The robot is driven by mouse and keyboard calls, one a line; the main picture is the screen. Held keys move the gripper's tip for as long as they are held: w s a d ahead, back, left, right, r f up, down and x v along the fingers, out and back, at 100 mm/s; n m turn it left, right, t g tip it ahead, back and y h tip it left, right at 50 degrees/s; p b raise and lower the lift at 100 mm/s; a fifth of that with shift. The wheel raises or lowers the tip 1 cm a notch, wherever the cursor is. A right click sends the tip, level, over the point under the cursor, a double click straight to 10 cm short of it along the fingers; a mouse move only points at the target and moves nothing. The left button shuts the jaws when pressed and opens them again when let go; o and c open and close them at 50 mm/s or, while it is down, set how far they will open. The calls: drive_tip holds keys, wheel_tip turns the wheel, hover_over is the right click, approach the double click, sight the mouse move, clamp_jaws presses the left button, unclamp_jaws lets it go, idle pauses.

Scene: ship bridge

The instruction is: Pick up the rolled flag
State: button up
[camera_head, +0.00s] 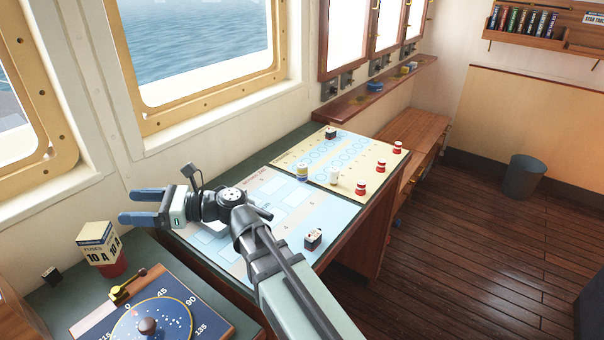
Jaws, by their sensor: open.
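Several small upright banded cylinders, which may be rolled flags, stand on the chart boards: a yellow, white and blue one (302,172), a pale whitish one (334,176), and red and white ones (361,187), (381,165), (397,147) along the right edge. I cannot tell which one is the task's rolled flag. My gripper (127,206) is open and empty. Its blue fingers point left, over the gap between the chart table and the near console, apart from all the cylinders. My arm covers part of the blue chart board.
The blue board (285,215) and cream board (350,150) also hold small dark blocks (313,239), (330,133). At lower left are a fuse box (98,245), a red container (115,266) and a dial panel (150,322). Windows rise behind; open floor (450,230) lies right.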

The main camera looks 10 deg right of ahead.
wheel_tip(320, 180, up, 4)
drive_tip(key=w, duration=0.1)
drive_tip(key=w+d+f+n+h, duration=0.25)
drive_tip(key=w+d+h, duration=0.25)
drive_tip(key=w, duration=0.5)
wheel_tip(320, 180, up, 2)
drive_tip(key=m+h, duration=0.3)
drive_tip(key=h, duration=0.9)
hover_over(302, 165)
drive_tip(key=shift+h, duration=0.3)
wheel_tip(302, 165, down, 18)
drive_tip(key=shift+a+f, duration=0.15)
drive_tip(key=shift+c, duration=0.3)
